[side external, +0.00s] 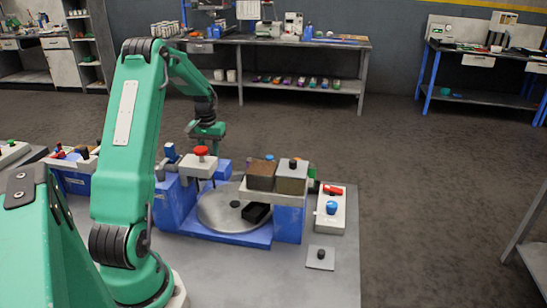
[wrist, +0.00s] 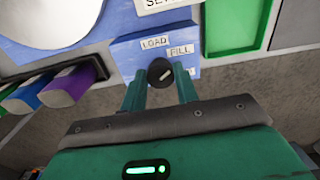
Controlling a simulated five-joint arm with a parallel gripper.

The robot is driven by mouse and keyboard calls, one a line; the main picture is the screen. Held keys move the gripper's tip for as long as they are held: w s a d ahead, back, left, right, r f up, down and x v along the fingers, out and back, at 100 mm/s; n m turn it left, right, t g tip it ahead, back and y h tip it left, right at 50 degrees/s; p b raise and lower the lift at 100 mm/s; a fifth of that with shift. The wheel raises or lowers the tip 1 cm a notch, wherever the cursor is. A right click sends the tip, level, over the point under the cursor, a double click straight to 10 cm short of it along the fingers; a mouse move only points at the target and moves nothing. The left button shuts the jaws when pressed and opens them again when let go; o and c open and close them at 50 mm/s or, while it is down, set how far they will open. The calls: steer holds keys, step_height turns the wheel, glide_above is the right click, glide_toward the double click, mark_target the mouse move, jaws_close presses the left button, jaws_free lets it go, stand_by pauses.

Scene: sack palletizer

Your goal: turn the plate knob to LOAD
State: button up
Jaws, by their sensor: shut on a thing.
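The plate knob (wrist: 160,72) is a round dark knob with a pale pointer line, on a blue panel (wrist: 128,52). A LOAD label (wrist: 154,42) and a FILL label (wrist: 181,51) sit just beyond it. The pointer line slants to the upper right, toward the FILL side. My gripper (wrist: 160,78) has its two green fingers on either side of the knob and is shut on it. In the side view, my gripper (side external: 207,142) is low behind the blue station, and the knob is hidden there.
A round grey plate (side external: 220,213) lies in the blue base, with a black block (side external: 257,214) on it. A red-knobbed head (side external: 199,165) stands close to my gripper. Blue and purple bars (wrist: 65,88) and a green tray (wrist: 232,30) flank the panel.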

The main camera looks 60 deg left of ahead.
steer(key=n, duration=0.5)
steer(key=shift+w+r+n, duration=0.1)
steer(key=shift+n, duration=0.2)
steer(key=n, duration=0.5)
steer(key=shift+n, duration=0.3)
steer(key=o, duration=1)
steer(key=shift+c, duration=0.2)
steer(key=shift+r, duration=3.9)
steer(key=shift+w+d, duration=0.1)
